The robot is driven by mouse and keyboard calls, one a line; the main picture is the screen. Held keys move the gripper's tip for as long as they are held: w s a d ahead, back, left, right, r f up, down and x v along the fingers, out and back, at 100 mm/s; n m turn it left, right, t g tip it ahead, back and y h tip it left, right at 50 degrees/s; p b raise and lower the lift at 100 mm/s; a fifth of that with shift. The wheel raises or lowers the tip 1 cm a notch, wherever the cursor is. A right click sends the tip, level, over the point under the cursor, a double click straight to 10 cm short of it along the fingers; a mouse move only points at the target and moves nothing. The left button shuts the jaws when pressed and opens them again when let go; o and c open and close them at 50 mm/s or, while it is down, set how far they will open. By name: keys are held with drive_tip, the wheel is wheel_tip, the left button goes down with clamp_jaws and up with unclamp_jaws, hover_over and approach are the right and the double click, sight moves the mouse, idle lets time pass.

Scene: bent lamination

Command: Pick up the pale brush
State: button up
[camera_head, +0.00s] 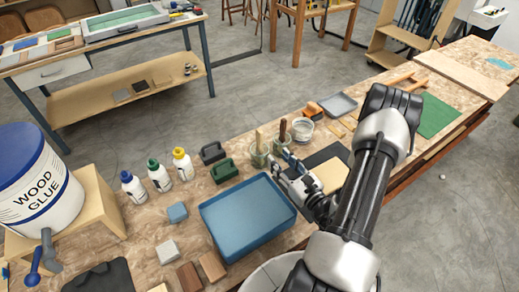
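A pale wooden handle (260,138), which looks like the pale brush, stands upright in a small glass jar (259,158) near the middle of the bench. Just right of it, a darker brown handle (282,128) stands in a similar jar. My gripper (287,163) reaches in from the lower right, low over the bench, close to the right and front side of the jars. It partly covers the darker handle's jar. The pale handle stands clear of my fingers. The fingers are small and dark here, and I cannot see whether they are apart.
A blue tray (247,217) lies in front of the jars. A white pot (302,129) and a grey tray (338,105) are behind. A large glue bucket (38,185) stands at far left.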

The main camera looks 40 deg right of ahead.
sight(262, 140)
drive_tip(key=w, duration=0.4)
drive_tip(key=w+b, duration=0.1)
drive_tip(key=w, duration=0.3)
drive_tip(key=w+b, duration=0.1)
drive_tip(key=w, duration=0.4)
drive_tip(key=shift+d+f, duration=0.1)
drive_tip(key=shift+d, duration=0.25)
clamp_jaws()
